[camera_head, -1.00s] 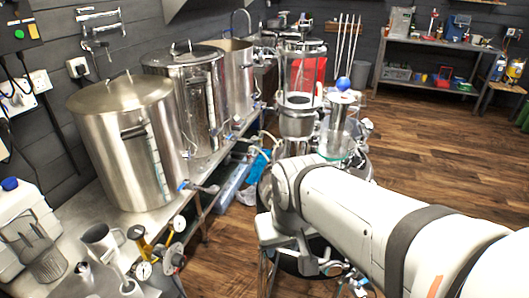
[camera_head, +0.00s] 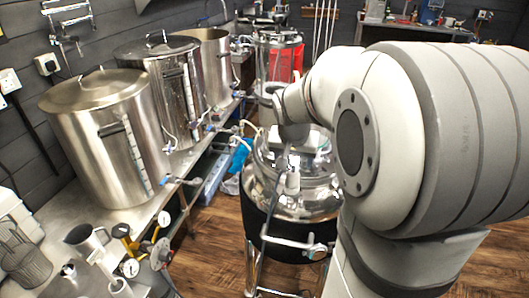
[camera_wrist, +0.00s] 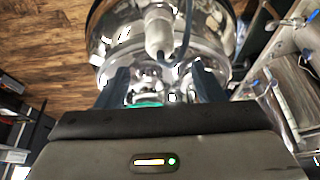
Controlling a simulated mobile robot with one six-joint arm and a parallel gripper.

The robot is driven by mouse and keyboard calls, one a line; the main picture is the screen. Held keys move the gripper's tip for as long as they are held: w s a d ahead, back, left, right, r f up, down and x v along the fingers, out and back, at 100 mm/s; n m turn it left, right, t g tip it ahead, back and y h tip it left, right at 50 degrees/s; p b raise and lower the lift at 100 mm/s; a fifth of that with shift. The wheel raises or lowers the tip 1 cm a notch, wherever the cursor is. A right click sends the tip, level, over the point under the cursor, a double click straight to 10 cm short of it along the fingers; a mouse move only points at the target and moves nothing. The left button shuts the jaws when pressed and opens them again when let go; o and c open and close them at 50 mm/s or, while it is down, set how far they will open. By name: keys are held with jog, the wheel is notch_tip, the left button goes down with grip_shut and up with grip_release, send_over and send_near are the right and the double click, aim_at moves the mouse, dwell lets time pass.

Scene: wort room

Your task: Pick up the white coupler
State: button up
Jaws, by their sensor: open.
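A white cylindrical piece, which looks like the white coupler (camera_wrist: 158,32), sits on the shiny steel vessel's lid in the wrist view, with a dark hose beside it. In the head view a small white piece (camera_head: 292,183) on the lid looks like the same coupler. My gripper (camera_wrist: 162,80) is open, its two dark fingers apart with nothing held between them. The coupler lies beyond the fingertips, roughly centred between them. In the head view my arm reaches over the vessel and its end partly hides the lid.
The steel vessel (camera_head: 312,205) stands on legs on the wooden floor. Several kettles (camera_head: 105,140) line the bench at left, with valves and hoses facing the vessel. A jug (camera_head: 86,240) and gauges stand at the bench's near end. A shelf stands at the back right.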

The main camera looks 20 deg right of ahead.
aim_at(293, 172)
jog(key=x, duration=0.3)
jog(key=p+x, duration=0.1)
jog(key=x, duration=0.3)
jog(key=shift+s+a+f, duration=0.15)
jog(key=shift+s+a, duration=0.05)
jog(key=shift+s, duration=0.05)
jog(key=shift+c, duration=0.3)
jog(key=c, duration=1)
